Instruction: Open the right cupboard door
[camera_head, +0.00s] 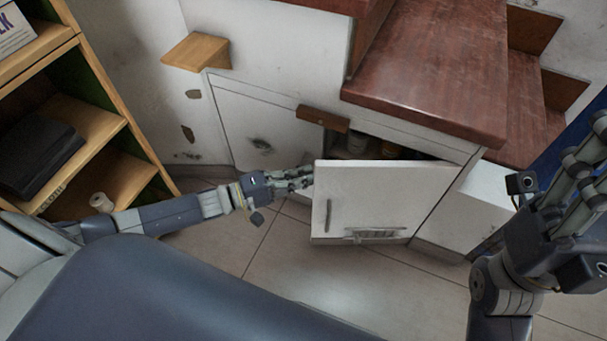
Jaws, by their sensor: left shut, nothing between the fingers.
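The right cupboard door (365,190) is white and stands partly open, its left edge swung out from the cabinet. A dark vertical handle (329,214) is near its left edge, and a metal bar (374,234) shows low on its face. My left gripper (306,176) is shut and empty, its fingertips at the door's left edge; I cannot tell whether they touch it. The cupboard opening (350,148) shows dark behind the door's top edge, with some items inside mostly hidden. My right gripper (591,150) is raised at the right edge, partly cut off, away from the door.
A closed white door (225,115) is left of the opening. A small reddish-brown wooden ledge (322,119) juts out above it. Dark red wooden stairs (430,75) are above. A wooden shelf (105,125) stands at left. Tiled floor (285,255) before the door is clear.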

